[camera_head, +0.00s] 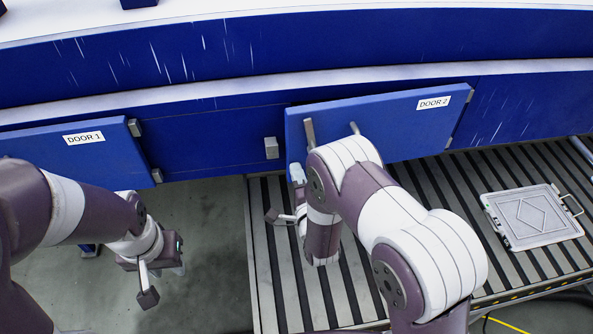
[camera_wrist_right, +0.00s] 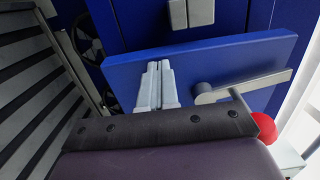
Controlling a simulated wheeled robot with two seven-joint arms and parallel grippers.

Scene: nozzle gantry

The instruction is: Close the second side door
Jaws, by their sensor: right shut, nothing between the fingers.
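The second side door (camera_head: 385,125) is a blue panel labelled DOOR 2, standing ajar from the blue cabinet with its left edge out and its hinge side at the right. A grey bar handle (camera_head: 310,134) is on its face, partly hidden by my right arm. In the right wrist view the door (camera_wrist_right: 215,65) and a lever handle (camera_wrist_right: 245,90) show. My right gripper (camera_head: 297,174) is at the door's lower left edge; its fingers (camera_wrist_right: 155,82) are shut and empty, in front of the blue panel. Contact is unclear. My left gripper (camera_head: 160,268) hangs below DOOR 1, its fingers unclear.
DOOR 1 (camera_head: 75,155) is a blue panel at the left. A grey latch block (camera_head: 271,148) sits on the cabinet between the doors. A slatted roller conveyor (camera_head: 450,195) runs below DOOR 2, with a grey square plate (camera_head: 530,216) at the right. Floor is bare at the lower left.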

